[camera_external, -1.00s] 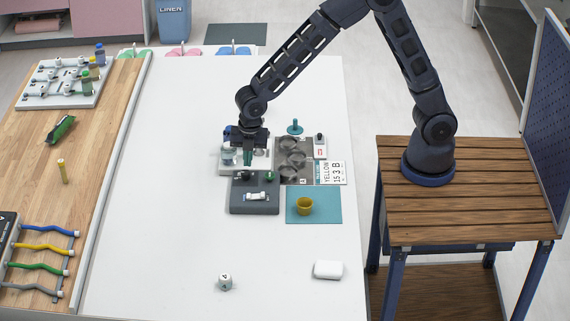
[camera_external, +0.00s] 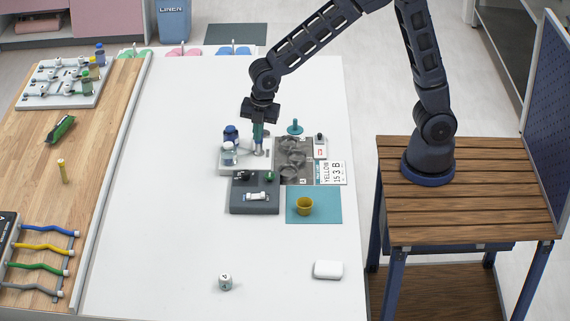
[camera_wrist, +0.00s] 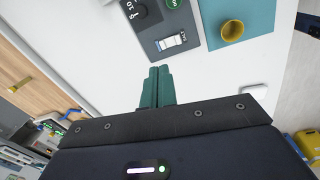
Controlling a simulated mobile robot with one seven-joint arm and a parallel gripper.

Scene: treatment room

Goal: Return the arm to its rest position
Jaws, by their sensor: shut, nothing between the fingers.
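My gripper (camera_external: 258,132) is above the white table, over the back part of a pale tray (camera_external: 231,168). Its two teal fingers are together with nothing between them; they also show closed in the wrist view (camera_wrist: 156,88). A blue bottle (camera_external: 231,134) and a white-capped clear bottle (camera_external: 228,153) stand on the tray's left side, left of the fingers. A grey metal post (camera_external: 258,147) shows just below the fingertips; I cannot tell whether they touch it. My arm is bent, reaching left from its base on the wooden stand.
A dark grey block (camera_external: 241,206) with a small white item, a teal mat (camera_external: 330,213) and a yellow cup (camera_external: 304,206) lie in front. A teal-knobbed item (camera_external: 295,127) stands to the right. The table's left side is clear.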

